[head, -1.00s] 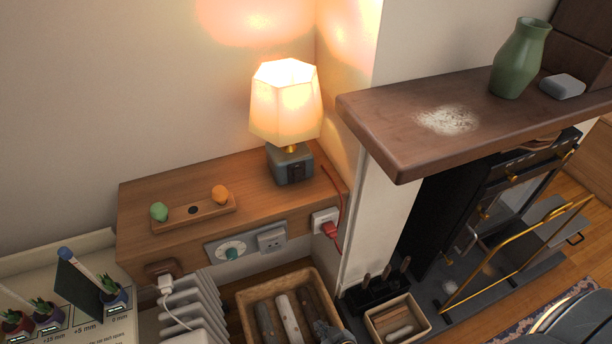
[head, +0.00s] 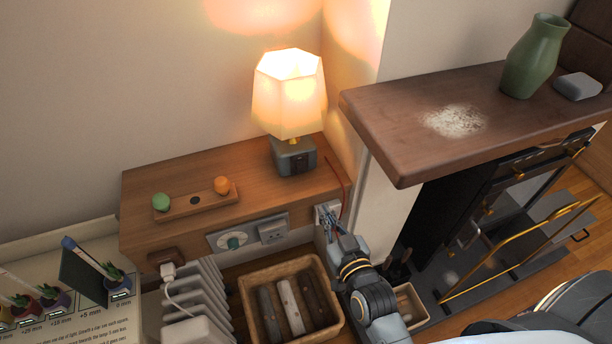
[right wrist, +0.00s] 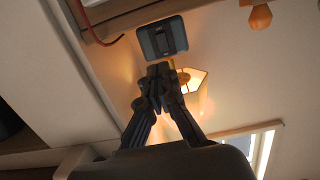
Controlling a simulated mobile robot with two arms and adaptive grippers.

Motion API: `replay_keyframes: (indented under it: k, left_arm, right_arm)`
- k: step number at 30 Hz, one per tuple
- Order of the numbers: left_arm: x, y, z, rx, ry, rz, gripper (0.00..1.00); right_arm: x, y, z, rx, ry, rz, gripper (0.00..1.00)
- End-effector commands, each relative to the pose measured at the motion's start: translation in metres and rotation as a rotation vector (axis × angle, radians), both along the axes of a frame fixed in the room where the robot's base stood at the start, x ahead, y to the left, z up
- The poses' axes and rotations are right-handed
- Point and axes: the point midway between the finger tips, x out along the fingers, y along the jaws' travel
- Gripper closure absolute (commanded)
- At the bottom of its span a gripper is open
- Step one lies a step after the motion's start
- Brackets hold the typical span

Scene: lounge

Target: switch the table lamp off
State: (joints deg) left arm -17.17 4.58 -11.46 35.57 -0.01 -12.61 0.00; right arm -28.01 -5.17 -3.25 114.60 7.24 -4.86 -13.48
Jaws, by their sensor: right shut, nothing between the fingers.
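The table lamp (head: 289,92) stands lit on the wooden shelf (head: 180,180), its faceted shade glowing. Its grey base (head: 285,158) carries a dark switch (head: 301,159) on the front. In the right wrist view the base (right wrist: 145,42) with its dark switch (right wrist: 171,38) is just beyond the fingertips, and the shade (right wrist: 190,80) shows behind the fingers. My right gripper (head: 326,212) is shut and empty, below and to the right of the base, in front of the wall socket. It also shows in the right wrist view (right wrist: 161,70). My left gripper is out of view.
A red cord (head: 341,188) runs down beside the shelf. The mantel (head: 400,115) juts out at the right, with a green vase (head: 534,58). A basket of logs (head: 248,318), a white radiator (head: 205,300) and a small tray (head: 180,210) are nearby.

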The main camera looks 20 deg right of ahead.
Motion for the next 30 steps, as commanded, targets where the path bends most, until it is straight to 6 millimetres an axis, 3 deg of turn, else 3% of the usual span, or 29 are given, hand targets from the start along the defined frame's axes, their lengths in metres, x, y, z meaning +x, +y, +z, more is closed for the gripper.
replay_keyframes:
  k: [7, 21, 30]
  left_arm:
    - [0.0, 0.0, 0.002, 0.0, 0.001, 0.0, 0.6]
    - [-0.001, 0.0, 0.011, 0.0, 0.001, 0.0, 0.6]
    - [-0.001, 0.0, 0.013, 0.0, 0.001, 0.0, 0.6]
  right_arm:
    - [0.017, 0.001, -0.001, 0.001, -0.001, 0.0, 1.0]
    - [0.109, 0.004, -0.014, 0.001, 0.0, 0.001, 1.0]
    - [0.137, 0.005, -0.019, 0.0, 0.001, 0.0, 1.0]
